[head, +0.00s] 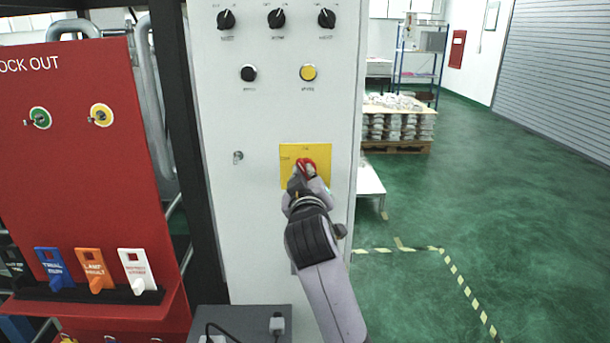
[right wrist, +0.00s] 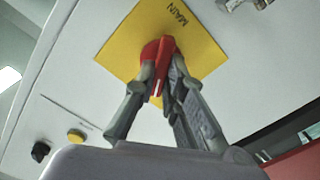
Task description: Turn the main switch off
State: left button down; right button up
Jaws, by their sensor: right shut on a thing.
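The main switch is a red rotary handle (head: 309,164) on a yellow plate (head: 319,180) on the front of the white cabinet (head: 230,210). My right gripper (head: 303,170) is at the red handle and hides part of it. In the right wrist view, the red handle (right wrist: 158,58) sits between the two fingers of the right gripper (right wrist: 163,88), which are shut on it. The yellow plate (right wrist: 205,45) there carries the word MAIN. The handle's exact angle is hard to tell behind the fingers. My left gripper is not in view.
Black selector knobs (head: 277,18), a black button (head: 248,73) and a yellow button (head: 308,73) are above the plate. A red lockout board (head: 85,190) with coloured tags stands left. A grey box (head: 240,318) is below. Green floor is free at right.

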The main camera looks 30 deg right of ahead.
grip_shut()
jog(key=n+p, duration=0.2)
jog(key=shift+r+p, duration=0.1)
jog(key=shift+p, duration=0.25)
jog(key=shift+a+n+p, duration=0.1)
jog(key=shift+n+p, duration=1.25)
jog(key=shift+n, duration=0.55)
jog(key=shift+f, duration=0.2)
jog(key=shift+w, duration=0.1)
jog(key=o, duration=0.6)
grip_release()
